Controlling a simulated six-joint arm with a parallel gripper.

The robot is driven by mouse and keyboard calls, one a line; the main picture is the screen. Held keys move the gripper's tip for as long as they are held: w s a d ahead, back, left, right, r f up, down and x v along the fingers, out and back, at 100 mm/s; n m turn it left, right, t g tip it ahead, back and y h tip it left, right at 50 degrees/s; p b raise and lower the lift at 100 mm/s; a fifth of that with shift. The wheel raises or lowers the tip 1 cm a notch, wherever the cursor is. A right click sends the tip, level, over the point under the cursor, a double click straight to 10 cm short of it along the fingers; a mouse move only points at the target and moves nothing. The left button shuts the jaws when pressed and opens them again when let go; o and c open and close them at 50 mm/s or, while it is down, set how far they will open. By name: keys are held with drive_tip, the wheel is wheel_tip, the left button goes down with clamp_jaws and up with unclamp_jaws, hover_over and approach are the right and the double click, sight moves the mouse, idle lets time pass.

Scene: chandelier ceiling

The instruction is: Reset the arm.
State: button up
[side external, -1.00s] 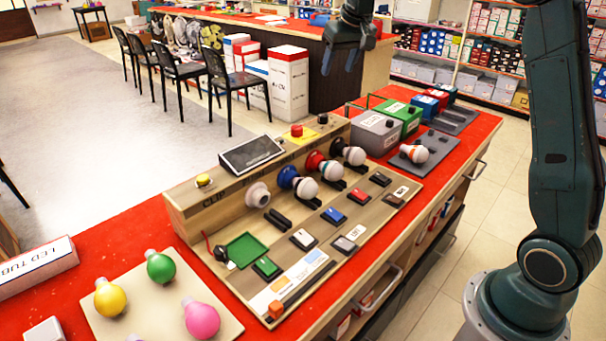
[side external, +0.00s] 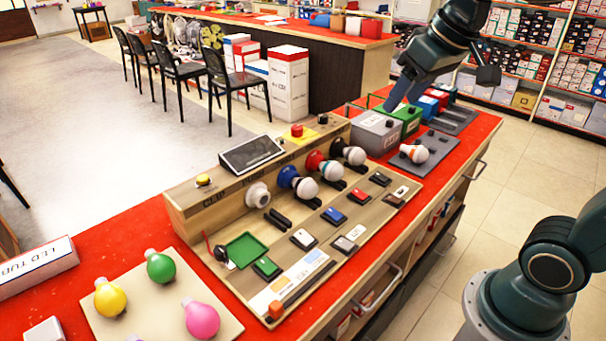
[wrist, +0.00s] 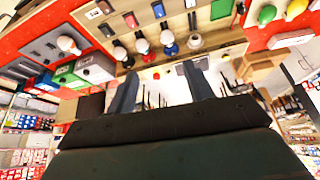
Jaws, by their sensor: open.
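My gripper (side external: 397,92) hangs in the air above the far right part of the red counter (side external: 462,150), over the grey and green boxes in the side external view. In the wrist view my gripper (wrist: 160,88) shows two fingers spread wide apart with nothing between them. The wooden test console (side external: 290,215) stands on the counter to the left of and below my gripper. My forearm between wrist and base runs partly outside the side external view.
A grey box (side external: 376,133) and a green box (side external: 402,117) sit below my gripper. A white-and-orange bulb (side external: 414,153) rests on a grey panel. Yellow (side external: 110,299), green (side external: 160,267) and pink (side external: 201,318) bulbs lie on a board at front left. Shelves line the back wall.

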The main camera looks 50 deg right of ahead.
drive_tip(key=s+a+f, duration=0.1)
drive_tip(key=s+f, duration=0.2)
drive_tip(key=s, duration=0.2)
drive_tip(key=s+a+f+n, duration=0.1)
drive_tip(key=s+f, duration=0.2)
drive_tip(key=s, duration=0.3)
drive_tip(key=shift+a+y, duration=0.3)
drive_tip(key=shift+a, duration=0.1)
drive_tip(key=shift+o, duration=0.2)
